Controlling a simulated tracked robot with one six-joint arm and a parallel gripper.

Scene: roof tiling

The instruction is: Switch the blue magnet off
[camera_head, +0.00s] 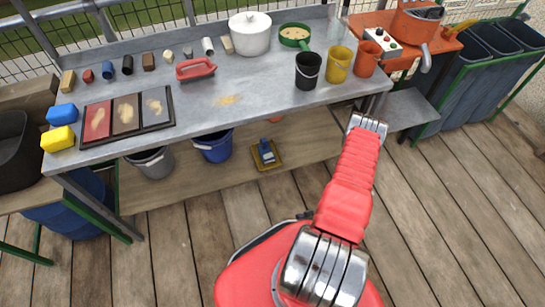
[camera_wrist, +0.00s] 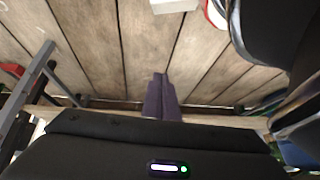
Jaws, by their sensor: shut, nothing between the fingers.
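A small blue device (camera_head: 266,151) sits on a yellowish square plate (camera_head: 258,163) on the lower shelf of the metal workbench. It may be the blue magnet; it is too small to make out a switch or its state. My gripper's dark purple fingers (camera_wrist: 160,90) are together and empty in the wrist view, over wooden deck boards. No blue magnet is recognisable in that view. In the head view my red arm reaches up to the right of the shelf, and the fingers cannot be made out there.
The metal workbench (camera_head: 250,92) holds several pots, cups, blocks and a tray (camera_head: 127,113). A grey bucket (camera_head: 152,162) and a blue bucket (camera_head: 213,146) stand on the lower shelf. An orange cart (camera_head: 440,48) and dark bins are at the right. The deck in front is clear.

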